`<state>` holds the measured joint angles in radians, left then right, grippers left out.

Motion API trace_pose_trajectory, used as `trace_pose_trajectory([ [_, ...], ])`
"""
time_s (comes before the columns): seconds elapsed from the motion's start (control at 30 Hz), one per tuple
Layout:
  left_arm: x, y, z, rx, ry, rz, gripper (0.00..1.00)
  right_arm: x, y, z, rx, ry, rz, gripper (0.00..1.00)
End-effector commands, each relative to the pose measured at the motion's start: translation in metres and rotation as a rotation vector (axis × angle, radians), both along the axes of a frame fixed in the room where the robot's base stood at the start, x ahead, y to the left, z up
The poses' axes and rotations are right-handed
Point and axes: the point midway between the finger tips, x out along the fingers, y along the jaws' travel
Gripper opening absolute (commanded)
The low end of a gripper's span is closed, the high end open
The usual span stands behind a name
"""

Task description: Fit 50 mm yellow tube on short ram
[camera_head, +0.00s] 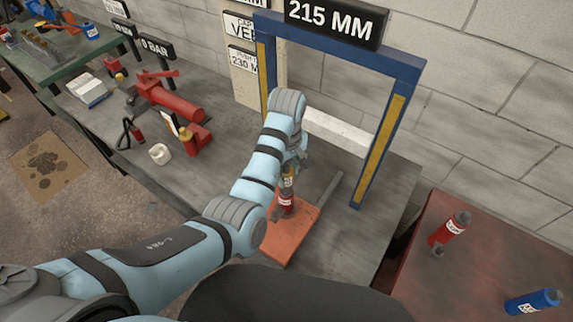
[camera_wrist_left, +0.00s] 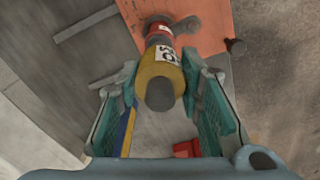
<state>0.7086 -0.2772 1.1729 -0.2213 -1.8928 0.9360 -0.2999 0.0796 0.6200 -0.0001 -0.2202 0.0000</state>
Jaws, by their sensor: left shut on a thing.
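The yellow tube (camera_wrist_left: 158,72), with a white label and a dark grey end, is between the fingers of my left gripper (camera_wrist_left: 163,82), which is shut on it. In the head view the tube (camera_head: 288,181) stands roughly upright, partly hidden by my gripper (camera_head: 291,168). Directly below it is the short red ram (camera_head: 285,205) with a white label, standing on an orange plate (camera_head: 296,233). In the wrist view the red ram (camera_wrist_left: 158,30) lines up with the tube's far end. I cannot tell whether they touch or are joined. My right gripper is not in view.
A blue frame (camera_head: 407,66) with yellow strips and a 215 MM sign (camera_head: 336,22) stands around the back. A red pump (camera_head: 172,98) and white jug (camera_head: 160,154) are left. A red cylinder (camera_head: 449,229) and blue cylinder (camera_head: 532,302) are on the red table (camera_head: 470,275).

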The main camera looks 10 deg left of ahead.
Motion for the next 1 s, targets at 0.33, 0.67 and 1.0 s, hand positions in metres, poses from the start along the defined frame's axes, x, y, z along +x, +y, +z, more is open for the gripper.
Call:
trace_pose_trajectory([
  [0.33, 0.000, 0.000, -0.010, -0.001, -0.002, 0.001, 0.00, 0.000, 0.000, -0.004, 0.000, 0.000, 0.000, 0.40],
  [0.67, 0.000, 0.000, -0.009, -0.001, -0.002, 0.000, 0.00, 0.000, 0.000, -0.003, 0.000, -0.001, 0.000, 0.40],
  [1.0, 0.000, 0.000, -0.007, -0.001, -0.001, 0.000, 0.00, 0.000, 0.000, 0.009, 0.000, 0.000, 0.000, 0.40],
])
